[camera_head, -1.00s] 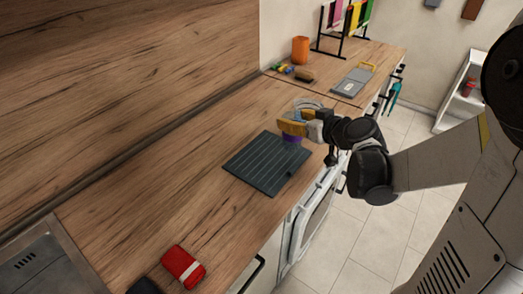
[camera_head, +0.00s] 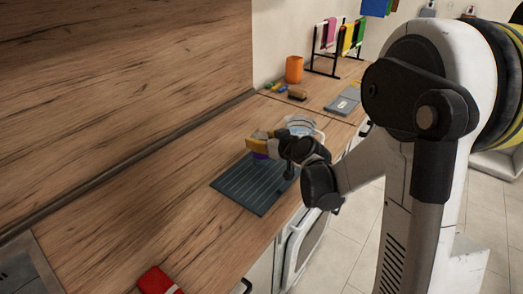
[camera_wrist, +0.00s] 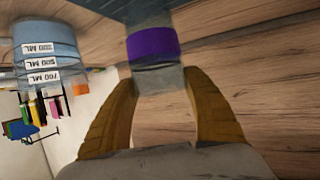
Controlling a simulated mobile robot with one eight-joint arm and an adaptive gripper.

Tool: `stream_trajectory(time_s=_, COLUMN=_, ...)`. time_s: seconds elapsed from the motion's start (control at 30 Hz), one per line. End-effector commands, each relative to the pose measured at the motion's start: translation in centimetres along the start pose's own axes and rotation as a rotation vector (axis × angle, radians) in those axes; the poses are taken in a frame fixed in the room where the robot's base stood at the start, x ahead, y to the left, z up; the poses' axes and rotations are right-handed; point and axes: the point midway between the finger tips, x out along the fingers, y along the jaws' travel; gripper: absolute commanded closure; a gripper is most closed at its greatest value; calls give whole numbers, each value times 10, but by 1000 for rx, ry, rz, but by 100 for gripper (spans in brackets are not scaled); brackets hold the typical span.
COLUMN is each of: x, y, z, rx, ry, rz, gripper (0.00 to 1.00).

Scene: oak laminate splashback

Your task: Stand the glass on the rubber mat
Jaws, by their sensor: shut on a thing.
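My gripper (camera_head: 262,146) is shut on a clear glass with a purple band. The glass (camera_wrist: 158,79) sits between the brown fingers in the wrist view (camera_wrist: 163,100). Its purple band also shows under the fingers in the head view (camera_head: 260,156). It looks roughly upright, with its lower end against the mat in the picture. The dark grooved rubber mat (camera_head: 252,190) lies on the counter; the glass is at its far edge. The mat also shows at the top of the wrist view (camera_wrist: 120,10). I cannot tell whether the glass touches the mat.
A clear measuring jug (camera_head: 300,124) stands close behind my gripper; it shows in the wrist view (camera_wrist: 45,45). An orange cup (camera_head: 294,69), a brush (camera_head: 297,95) and a grey board (camera_head: 343,101) are farther back. A red packet (camera_head: 158,281) lies in front. The counter left of the mat is clear.

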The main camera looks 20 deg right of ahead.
Motion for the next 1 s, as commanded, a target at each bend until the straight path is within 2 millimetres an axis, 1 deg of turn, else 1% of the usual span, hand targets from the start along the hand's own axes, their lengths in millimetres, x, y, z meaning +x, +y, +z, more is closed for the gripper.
stream_trajectory(time_s=0.03, x=4, y=0, z=10, rx=0, ry=0, rz=0, gripper=83)
stream_trajectory(time_s=0.1, x=9, y=0, z=21, rx=0, ry=0, rz=0, gripper=83)
stream_trajectory(time_s=0.2, x=13, y=0, z=32, rx=0, ry=0, rz=0, gripper=83)
stream_trajectory(time_s=0.43, x=12, y=0, z=31, rx=0, ry=0, rz=0, gripper=83)
stream_trajectory(time_s=0.57, x=14, y=0, z=35, rx=0, ry=0, rz=0, gripper=83)
stream_trajectory(time_s=0.6, x=14, y=0, z=34, rx=0, ry=0, rz=0, gripper=33)
stream_trajectory(time_s=0.63, x=14, y=0, z=34, rx=0, ry=0, rz=0, gripper=24)
stream_trajectory(time_s=0.67, x=14, y=0, z=34, rx=0, ry=0, rz=0, gripper=21)
stream_trajectory(time_s=1.0, x=12, y=0, z=30, rx=0, ry=0, rz=0, gripper=21)
